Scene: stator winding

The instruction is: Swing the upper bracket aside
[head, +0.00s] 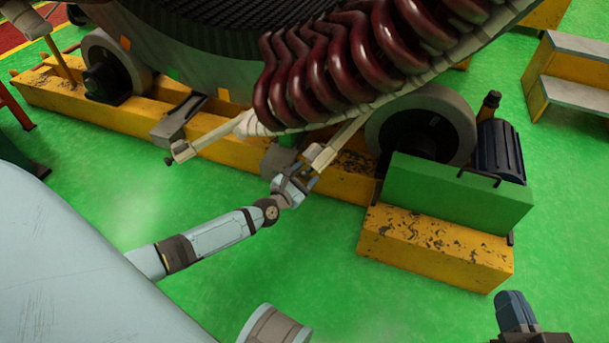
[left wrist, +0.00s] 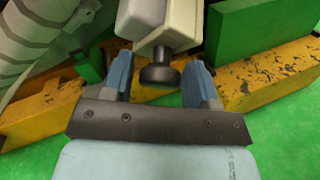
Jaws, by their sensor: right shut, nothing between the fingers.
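Two cream bracket arms reach out from the stator (head: 222,98) below its dark red coils (head: 330,60). One bracket arm (head: 205,141) points left and ends in a dark knob (head: 168,160). The other bracket arm (head: 336,144) comes down toward my left gripper (head: 305,181). The frames do not settle which one is the upper bracket. In the left wrist view my left gripper's blue fingers are apart, with a dark knob (left wrist: 158,77) under the bracket end (left wrist: 165,22) between them; gaps show on both sides. My right gripper (head: 515,308) is shut and empty, low at the right.
A yellow base beam (head: 235,131) with grey rollers (head: 455,112) carries the stator. A green block (head: 455,195) and a dark motor (head: 500,150) stand right of my left gripper. Steps (head: 575,92) stand at the far right. The green floor in front is clear.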

